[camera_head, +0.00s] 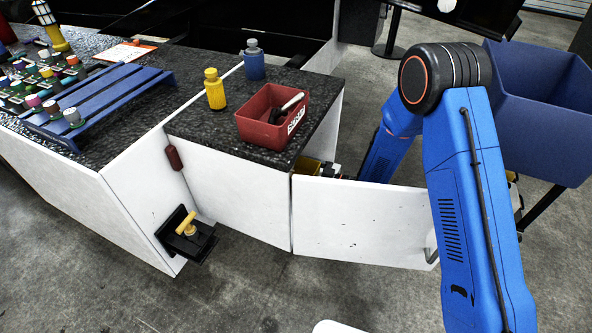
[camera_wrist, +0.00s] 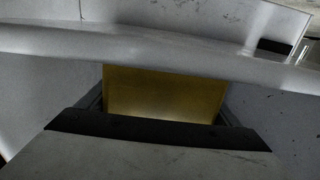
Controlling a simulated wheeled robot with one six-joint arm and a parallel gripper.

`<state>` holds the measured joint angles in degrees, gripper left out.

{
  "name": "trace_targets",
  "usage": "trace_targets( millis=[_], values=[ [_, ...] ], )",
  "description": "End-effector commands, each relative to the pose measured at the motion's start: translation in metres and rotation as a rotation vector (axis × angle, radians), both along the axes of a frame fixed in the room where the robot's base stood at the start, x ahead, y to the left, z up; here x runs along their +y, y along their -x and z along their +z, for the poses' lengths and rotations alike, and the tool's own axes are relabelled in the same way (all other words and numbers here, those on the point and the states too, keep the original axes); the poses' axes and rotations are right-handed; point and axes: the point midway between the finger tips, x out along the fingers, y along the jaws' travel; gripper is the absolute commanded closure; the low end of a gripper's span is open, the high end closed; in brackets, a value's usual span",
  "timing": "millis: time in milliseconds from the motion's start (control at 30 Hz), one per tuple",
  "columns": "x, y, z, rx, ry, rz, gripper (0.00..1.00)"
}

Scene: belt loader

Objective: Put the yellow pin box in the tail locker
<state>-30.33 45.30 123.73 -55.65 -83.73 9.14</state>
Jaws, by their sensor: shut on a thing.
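The yellow pin box (camera_head: 307,166) shows just above the top edge of the open white door (camera_head: 360,220), at the front of the locker under the counter end. My gripper (camera_head: 322,170) is shut on it there, with the door hiding the lower part. In the wrist view the yellow box (camera_wrist: 165,95) sits between the dark fingers of my gripper (camera_wrist: 163,108). A pale band crosses in front of its upper part. The locker's inside is mostly hidden, so I cannot tell how far in the box is.
The door's handle (camera_head: 430,246) is at its right end. A red bin (camera_head: 265,125), a yellow bottle (camera_head: 215,90) and a blue bottle (camera_head: 254,62) stand on the dark counter above. A yellow-handled black fixture (camera_head: 187,236) juts out at lower left. A blue bin (camera_head: 540,110) is at right.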

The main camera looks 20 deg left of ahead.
Motion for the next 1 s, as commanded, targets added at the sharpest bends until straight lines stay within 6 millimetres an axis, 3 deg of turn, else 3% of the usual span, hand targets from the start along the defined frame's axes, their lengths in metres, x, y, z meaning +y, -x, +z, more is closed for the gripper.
trace_targets(
  millis=[367,400,433,767,1000],
  values=[
    [0.0,0.0,-0.003,-0.002,-0.001,0.0,0.42],
    [0.0,0.0,-0.003,-0.002,-0.001,0.0,0.08],
    [0.0,0.0,-0.003,-0.002,-0.001,0.0,0.01],
    [0.0,0.0,0.0,-0.002,-0.001,0.0,0.0],
    [-0.034,0.001,0.0,0.0,-0.001,-0.003,0.0]
  ],
)
